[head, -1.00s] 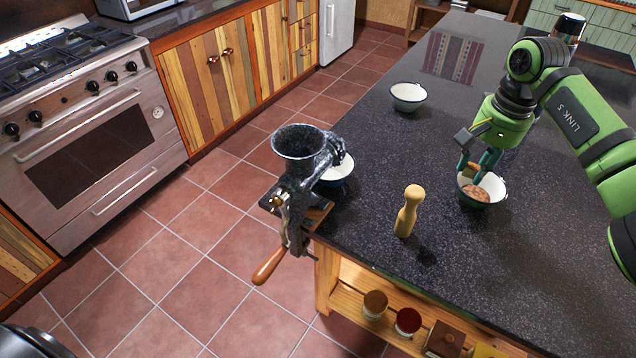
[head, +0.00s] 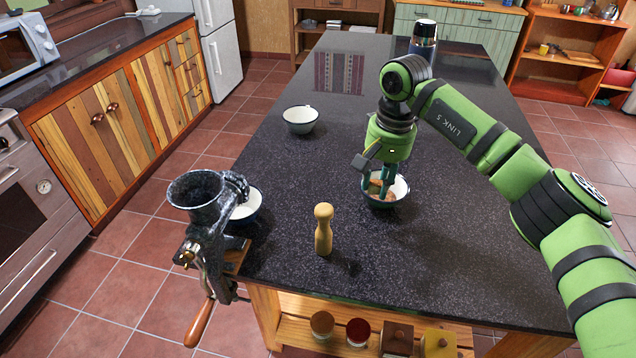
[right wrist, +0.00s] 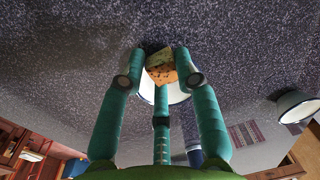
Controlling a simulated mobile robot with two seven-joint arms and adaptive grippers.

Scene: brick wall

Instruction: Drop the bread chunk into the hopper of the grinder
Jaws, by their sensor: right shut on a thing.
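The grinder (head: 205,240) is clamped to the island's near left corner. Its dark, round hopper (head: 196,190) opens upward, with a wooden-handled crank (head: 199,323) below. My right gripper (head: 379,188) points down into a white bowl with a dark rim (head: 399,188), right of the grinder. It is shut on the bread chunk, whose tan, speckled surface shows between the fingers in the right wrist view (right wrist: 161,74). The fingers and bowl hide part of the chunk. I cannot tell whether it is clear of the bowl's bottom. My left gripper is out of view.
A wooden pestle-like piece (head: 323,230) stands between the grinder and the gripper's bowl. Another bowl (head: 247,207) sits just behind the hopper, and a third (head: 300,120) farther back. A flask (head: 423,38) stands at the far end. The middle of the dark counter (head: 300,170) is clear.

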